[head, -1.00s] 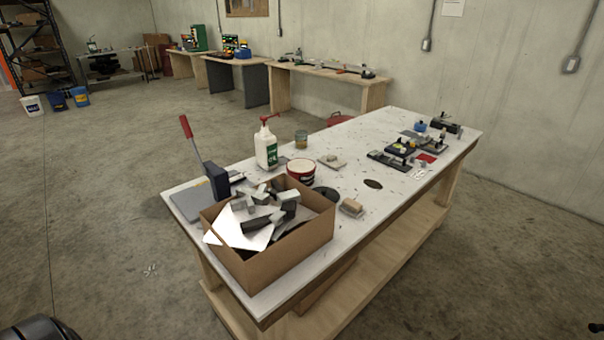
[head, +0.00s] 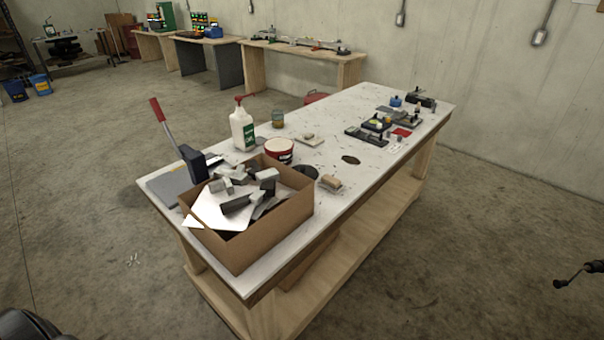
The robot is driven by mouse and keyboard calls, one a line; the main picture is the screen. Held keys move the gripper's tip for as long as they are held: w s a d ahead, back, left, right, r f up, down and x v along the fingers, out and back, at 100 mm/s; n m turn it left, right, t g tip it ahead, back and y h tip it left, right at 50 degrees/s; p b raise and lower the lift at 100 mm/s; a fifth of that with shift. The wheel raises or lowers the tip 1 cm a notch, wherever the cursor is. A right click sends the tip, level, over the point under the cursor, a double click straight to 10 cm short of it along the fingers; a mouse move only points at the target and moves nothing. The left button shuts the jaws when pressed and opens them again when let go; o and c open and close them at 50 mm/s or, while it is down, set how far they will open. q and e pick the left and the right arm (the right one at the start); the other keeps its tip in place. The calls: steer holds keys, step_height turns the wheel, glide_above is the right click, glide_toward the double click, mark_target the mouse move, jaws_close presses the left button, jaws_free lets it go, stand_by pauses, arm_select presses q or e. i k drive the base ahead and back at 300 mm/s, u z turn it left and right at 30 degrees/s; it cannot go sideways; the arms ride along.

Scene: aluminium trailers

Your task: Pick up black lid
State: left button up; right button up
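A flat black disc, which looks like the black lid (head: 306,171), lies on the white-topped workbench (head: 340,215). It is just behind the right rear corner of the cardboard box, which hides part of it. My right gripper (head: 560,283) shows only in part at the right edge, over the floor and well apart from the bench. It is too small and dark to tell whether it is open or shut. My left gripper is out of view.
The open cardboard box (head: 252,250) holds grey blocks and white sheets. Around the lid stand a red-and-white tub (head: 279,151), a tan-topped block (head: 331,183) and a white pump bottle (head: 242,130). The floor in front is clear.

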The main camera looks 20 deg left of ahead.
mark_target(311, 171)
steer(key=z, duration=0.1)
steer(key=k, duration=0.4)
steer(key=z, duration=1.35)
steer(key=i, duration=0.95)
steer(key=u, duration=0.85)
steer(key=i, duration=0.85)
steer(key=u, duration=0.9)
